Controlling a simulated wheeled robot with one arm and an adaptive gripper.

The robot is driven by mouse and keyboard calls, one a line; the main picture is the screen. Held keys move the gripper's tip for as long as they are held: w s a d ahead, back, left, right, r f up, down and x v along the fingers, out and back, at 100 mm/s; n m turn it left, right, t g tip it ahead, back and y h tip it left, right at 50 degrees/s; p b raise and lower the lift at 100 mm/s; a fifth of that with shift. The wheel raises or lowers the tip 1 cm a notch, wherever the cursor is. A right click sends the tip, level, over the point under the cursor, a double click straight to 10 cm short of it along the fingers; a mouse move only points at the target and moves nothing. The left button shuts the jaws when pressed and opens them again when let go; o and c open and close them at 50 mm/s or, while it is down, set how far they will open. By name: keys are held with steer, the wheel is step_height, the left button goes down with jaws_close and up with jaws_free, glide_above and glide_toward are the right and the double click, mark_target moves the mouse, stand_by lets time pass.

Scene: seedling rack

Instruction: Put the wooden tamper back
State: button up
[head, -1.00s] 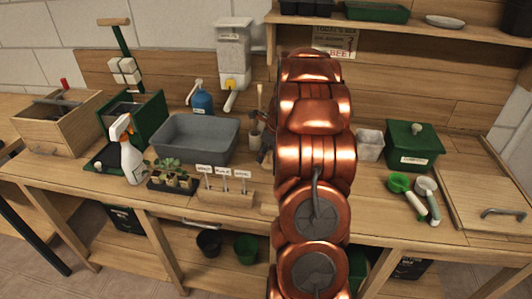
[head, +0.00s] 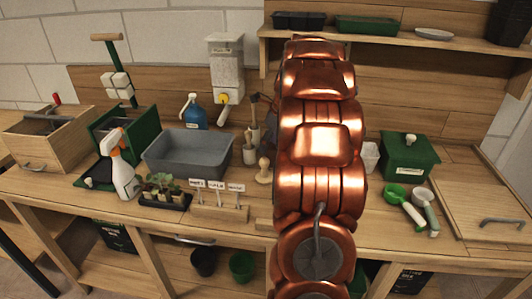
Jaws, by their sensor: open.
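The wooden tamper (head: 263,170) is a small pale wooden piece with a rounded knob and a wider foot. It stands upright on the bench, right of the grey tub and just in front of the tool pot (head: 250,153). My gripper (head: 258,103) shows only as dark parts at the left edge of my copper arm, above the tamper and apart from it. It is open, and the arm hides most of it.
A grey tub (head: 188,135), a spray bottle (head: 122,172), seedlings (head: 163,200) and a label holder (head: 218,211) stand to the left. A green lidded box (head: 410,165) and scoops (head: 403,197) lie to the right. A shelf (head: 400,40) hangs above.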

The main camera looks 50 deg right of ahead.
steer(key=shift+s+r, duration=0.15)
steer(key=shift+r, duration=0.25)
steer(key=s+a+n+g, duration=0.1)
steer(key=s+a+n, duration=0.3)
steer(key=a+n, duration=0.65)
steer(key=s+a+n+g, duration=0.2)
steer(key=s+a+n, duration=0.3)
steer(key=a, duration=1.1)
steer(key=s+a+f+n+g, duration=0.1)
steer(key=s+a+f+n, duration=0.1)
steer(key=s+a+n, duration=0.3)
steer(key=s+a+f+n+g, duration=0.1)
steer(key=s+a+n, duration=0.5)
steer(key=s+n, duration=0.7)
steer(key=shift+s+a+f+h, duration=0.25)
steer(key=shift+s+f+h, duration=0.15)
steer(key=shift+s+f, duration=0.1)
steer(key=shift+r+p, duration=0.75)
steer(key=shift+r, duration=0.05)
